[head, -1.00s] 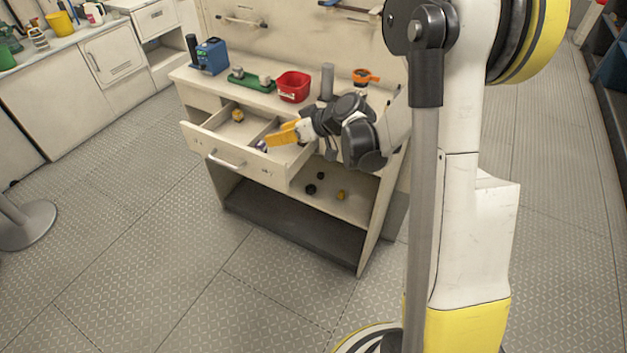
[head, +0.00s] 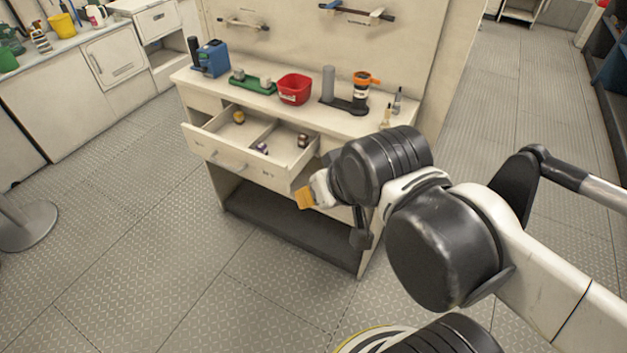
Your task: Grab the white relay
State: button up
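I cannot tell for sure which thing is the white relay. Two small pale blocks, a left one (head: 238,75) and a right one (head: 265,81), sit on a green base on the workbench top. In the open drawer (head: 222,152) lie a small white-and-purple item (head: 262,147), a dark brownish item (head: 303,141) and a yellow item (head: 239,117). My gripper (head: 303,198) has orange fingers and hangs outside the drawer, below its front right corner. It touches none of these items. Whether its fingers are apart is too small to tell.
On the bench top stand a blue device (head: 212,58), a red bin (head: 294,89), a grey cylinder (head: 328,83), an orange-and-black item (head: 362,90) and small bottles (head: 396,103). My arm hides the bench's lower right.

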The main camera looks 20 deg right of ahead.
aim_at(265, 81)
jog(key=i+j+z, duration=0.25)
jog(key=i+z, duration=0.15)
jog(key=i+j+z, duration=0.75)
jog(key=i+j, duration=0.05)
jog(key=j, duration=0.1)
